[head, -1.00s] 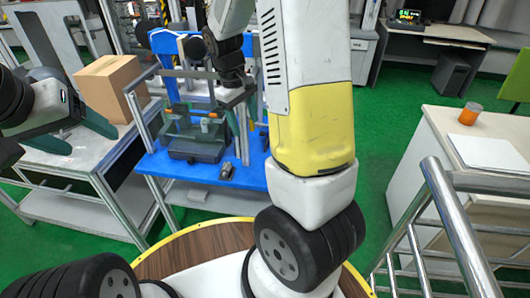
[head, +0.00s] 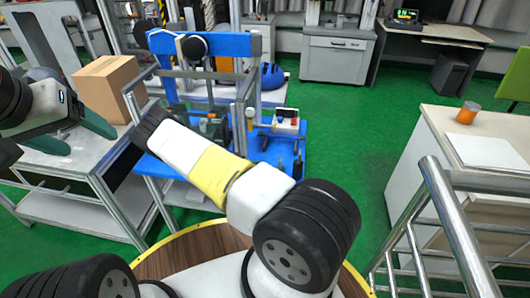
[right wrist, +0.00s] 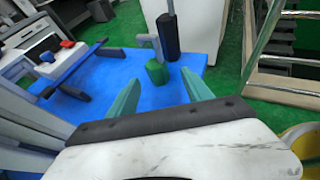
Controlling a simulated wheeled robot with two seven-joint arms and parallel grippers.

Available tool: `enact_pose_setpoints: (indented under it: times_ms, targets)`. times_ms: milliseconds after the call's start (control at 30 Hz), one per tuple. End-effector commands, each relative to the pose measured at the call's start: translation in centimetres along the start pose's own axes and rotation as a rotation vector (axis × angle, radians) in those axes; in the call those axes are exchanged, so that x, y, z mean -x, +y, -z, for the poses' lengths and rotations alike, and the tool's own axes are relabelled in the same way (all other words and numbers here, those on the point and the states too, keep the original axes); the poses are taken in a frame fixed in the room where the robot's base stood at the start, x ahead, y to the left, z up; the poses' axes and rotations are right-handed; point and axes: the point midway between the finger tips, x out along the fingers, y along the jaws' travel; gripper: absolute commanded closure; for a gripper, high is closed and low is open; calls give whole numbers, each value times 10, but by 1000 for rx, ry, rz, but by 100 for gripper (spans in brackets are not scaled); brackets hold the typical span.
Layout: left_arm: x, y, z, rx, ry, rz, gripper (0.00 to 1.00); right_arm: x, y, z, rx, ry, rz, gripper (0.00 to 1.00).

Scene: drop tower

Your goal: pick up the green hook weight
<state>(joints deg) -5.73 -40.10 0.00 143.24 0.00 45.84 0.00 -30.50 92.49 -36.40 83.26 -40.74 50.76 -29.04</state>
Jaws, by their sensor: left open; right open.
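The green hook weight (right wrist: 156,72) stands on the blue base plate (right wrist: 100,90) of the drop tower in the right wrist view. My right gripper (right wrist: 160,90) is open, its teal fingers spread on either side of the weight in the picture. The weight appears ahead of the fingertips, and nothing is held. My left gripper (head: 90,142) is open and empty at the far left, near the cardboard box.
A black cylinder (right wrist: 168,36) stands close behind the weight. A device with red and blue knobs (head: 286,122) sits on the tower's base. A cardboard box (head: 108,85) is on the left cart. Steel railings (head: 450,215) stand at the right; green floor is clear between.

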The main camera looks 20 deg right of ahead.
Motion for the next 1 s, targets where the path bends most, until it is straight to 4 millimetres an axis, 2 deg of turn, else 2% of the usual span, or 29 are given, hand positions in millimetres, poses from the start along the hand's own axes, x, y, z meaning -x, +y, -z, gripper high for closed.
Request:
enact_pose_setpoints:
  times_ms: [367, 633, 900, 967, 1000]
  targets:
    - [0, 0, 0, 0, 0, 0, 29, -35, 2, 2, 13, -10, -7, 41]
    - [0, 0, 0, 0, 0, 0, 29, -74, 6, 2, 11, -10, -6, 41]
    - [0, 0, 0, 0, 0, 0, 29, -79, 7, 2, 10, -8, -8, 41]
    - [0, 0, 0, 0, 0, 0, 29, -79, 7, 2, 10, -8, -8, 51]
    - [0, 0, 0, 0, 0, 0, 29, -79, 6, 2, 10, -8, -8, 59]
